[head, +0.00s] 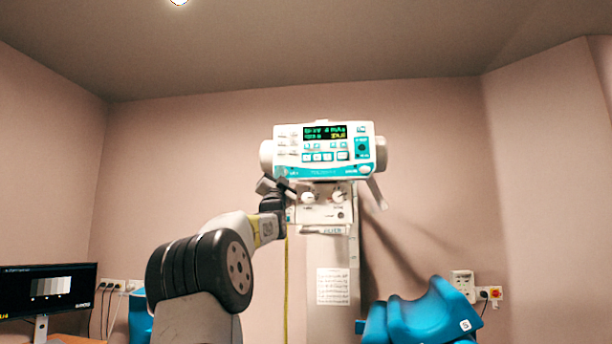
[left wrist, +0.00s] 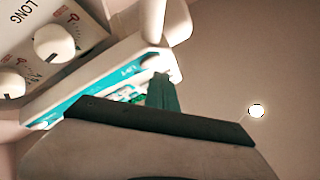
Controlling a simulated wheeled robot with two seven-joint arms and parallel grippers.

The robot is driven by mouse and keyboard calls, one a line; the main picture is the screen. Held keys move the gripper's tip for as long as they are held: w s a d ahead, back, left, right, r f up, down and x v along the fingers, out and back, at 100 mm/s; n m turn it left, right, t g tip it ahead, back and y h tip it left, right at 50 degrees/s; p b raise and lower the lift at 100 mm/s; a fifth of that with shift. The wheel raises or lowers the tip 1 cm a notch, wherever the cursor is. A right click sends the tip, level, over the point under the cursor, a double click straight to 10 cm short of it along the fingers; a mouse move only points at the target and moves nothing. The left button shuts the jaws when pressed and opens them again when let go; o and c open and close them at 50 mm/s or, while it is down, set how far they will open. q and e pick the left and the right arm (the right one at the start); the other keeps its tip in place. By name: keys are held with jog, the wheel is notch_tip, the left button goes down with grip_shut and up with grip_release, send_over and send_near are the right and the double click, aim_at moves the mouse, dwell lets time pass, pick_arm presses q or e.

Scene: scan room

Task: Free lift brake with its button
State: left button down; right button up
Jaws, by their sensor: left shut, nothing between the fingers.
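The white and teal control panel (head: 325,150), with a lit display and rows of small buttons, is on the scanner head at the top of a grey column (head: 333,270). I cannot tell which button is the lift brake's. Below the panel is a white box with two round knobs (head: 322,196). My left gripper (head: 277,182) is shut and empty at the panel's lower left corner. In the left wrist view its dark finger (left wrist: 163,95) overlaps the panel's teal edge (left wrist: 85,85) and hides part of the face. I cannot tell whether it touches. My right gripper is not seen.
A blue padded support (head: 425,315) stands at the lower right. A monitor (head: 47,292) is at the far left. Wall sockets (head: 463,285) are at the right. A yellow cord (head: 286,290) hangs beside the column. The wall space around the panel is open.

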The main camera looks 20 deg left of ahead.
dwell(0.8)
pick_arm(q)
jog(key=shift+w+a, duration=0.1)
jog(key=shift+w, duration=0.3)
jog(key=shift+w+a, duration=0.1)
jog(key=shift+w, duration=0.25)
dwell(0.5)
dwell(0.4)
jog(key=shift+s+d, duration=0.2)
jog(key=shift+s, duration=0.55)
jog(key=shift+s+d, duration=0.2)
jog(key=shift+s, duration=0.6)
jog(key=shift+s+d, duration=0.2)
jog(key=shift+s, duration=0.65)
jog(key=shift+s+d, duration=0.2)
jog(key=shift+s, duration=0.6)
